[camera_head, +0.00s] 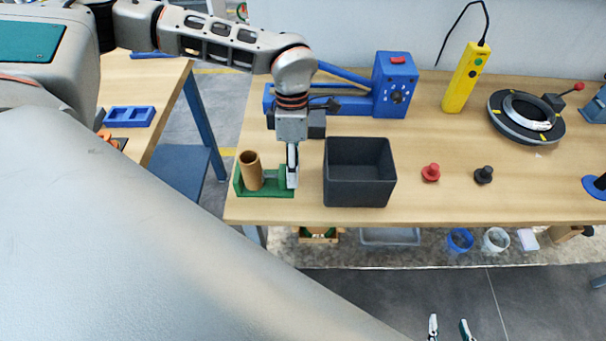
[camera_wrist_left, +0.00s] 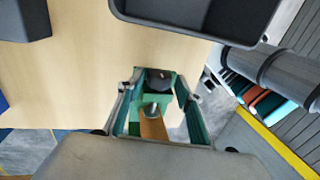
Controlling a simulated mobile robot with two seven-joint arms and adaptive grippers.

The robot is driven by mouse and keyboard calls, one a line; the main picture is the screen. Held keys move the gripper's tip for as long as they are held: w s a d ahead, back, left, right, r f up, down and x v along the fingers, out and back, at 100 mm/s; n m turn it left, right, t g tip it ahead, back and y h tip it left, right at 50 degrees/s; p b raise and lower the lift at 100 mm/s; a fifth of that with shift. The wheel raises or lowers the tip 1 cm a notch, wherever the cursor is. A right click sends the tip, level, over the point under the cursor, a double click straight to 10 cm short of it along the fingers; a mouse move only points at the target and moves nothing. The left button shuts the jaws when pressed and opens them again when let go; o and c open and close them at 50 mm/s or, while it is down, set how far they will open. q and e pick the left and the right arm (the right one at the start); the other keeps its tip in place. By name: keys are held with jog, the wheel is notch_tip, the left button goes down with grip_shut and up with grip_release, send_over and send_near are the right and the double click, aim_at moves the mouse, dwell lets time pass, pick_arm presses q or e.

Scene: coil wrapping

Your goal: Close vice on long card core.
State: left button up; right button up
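The green vice (camera_head: 270,193) sits near the table's front left edge. The brown card core (camera_head: 251,171) stands upright, slightly tilted, at the vice's left end. My left gripper (camera_head: 291,182) points down at the vice's right end, beside the core. In the left wrist view the fingers of the left gripper (camera_wrist_left: 159,78) are apart, on either side of the vice's dark round part (camera_wrist_left: 160,82) and screw. Contact cannot be told. The core (camera_wrist_left: 152,130) shows partly there. My right gripper (camera_head: 449,328) shows only its separated fingertips at the bottom edge, with nothing visible between them.
A dark open bin (camera_head: 360,195) stands close to the right of the left gripper. A blue machine (camera_head: 394,85) is behind. Red (camera_head: 431,173) and black (camera_head: 484,175) knobs, a yellow pendant (camera_head: 465,78) and a black ring (camera_head: 526,117) lie to the right.

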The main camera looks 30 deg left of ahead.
pick_arm(q)
jog(key=shift+s+d+f+t+y+b, duration=0.15)
jog(key=shift+t+y+b, duration=0.1)
jog(key=shift+t+b, duration=0.25)
jog(key=shift+s+t+y+b, duration=0.1)
jog(key=shift+t+y+b, duration=0.15)
jog(key=shift+t+b, duration=0.25)
jog(key=shift+t+y+b, duration=0.3)
jog(key=shift+b, duration=0.25)
jog(key=shift+r, duration=0.2)
jog(key=shift+f, duration=0.1)
jog(key=b, duration=0.1)
jog(key=t+y+b, duration=0.1)
jog(key=b, duration=0.1)
jog(key=t+b, duration=0.1)
jog(key=shift+s+d+f+y, duration=0.2)
jog(key=shift+s+f+y, duration=0.05)
jog(key=shift+s+y, duration=0.05)
jog(key=shift+r+t, duration=0.15)
jog(key=shift+t, duration=0.15)
jog(key=shift+r, duration=0.15)
